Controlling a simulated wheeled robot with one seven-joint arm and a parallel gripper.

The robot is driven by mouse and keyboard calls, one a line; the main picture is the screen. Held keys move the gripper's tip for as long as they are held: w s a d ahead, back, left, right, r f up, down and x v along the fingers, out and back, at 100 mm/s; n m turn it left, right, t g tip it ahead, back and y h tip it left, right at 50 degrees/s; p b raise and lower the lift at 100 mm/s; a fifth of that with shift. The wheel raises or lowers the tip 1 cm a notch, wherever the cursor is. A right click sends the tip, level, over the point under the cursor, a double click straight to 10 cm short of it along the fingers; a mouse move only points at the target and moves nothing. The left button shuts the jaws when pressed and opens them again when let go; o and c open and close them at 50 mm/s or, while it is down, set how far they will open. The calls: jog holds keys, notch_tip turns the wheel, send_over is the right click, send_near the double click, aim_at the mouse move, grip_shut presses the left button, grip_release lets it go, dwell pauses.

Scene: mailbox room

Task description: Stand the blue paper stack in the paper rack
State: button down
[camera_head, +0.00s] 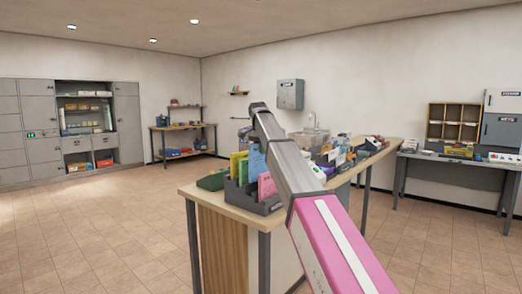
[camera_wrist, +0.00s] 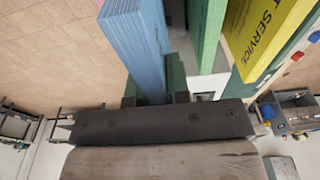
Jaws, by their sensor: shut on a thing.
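The blue paper stack (camera_head: 257,160) stands upright at the dark grey paper rack (camera_head: 268,206) on the counter, between yellow and pink papers in the head view. Its top is slightly higher than theirs. Its lower end is hidden, so I cannot tell whether it rests in the rack. In the wrist view the blue stack (camera_wrist: 135,38) fills the space between the fingers of my gripper (camera_wrist: 155,90), which is shut on it. In the head view my arm hides part of the rack and counter, and the fingers are hard to make out.
A green item (camera_head: 213,180) lies at the counter's left end. The counter (camera_head: 190,192) is crowded rightward; the floor left is clear.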

aim_at(261, 168)
jog(key=shift+f, duration=0.25)
dwell(0.3)
jog(key=shift+f, duration=2.1)
jog(key=shift+f, duration=2.3)
jog(key=c, duration=1)
grip_release()
jog(key=shift+r, duration=0.15)
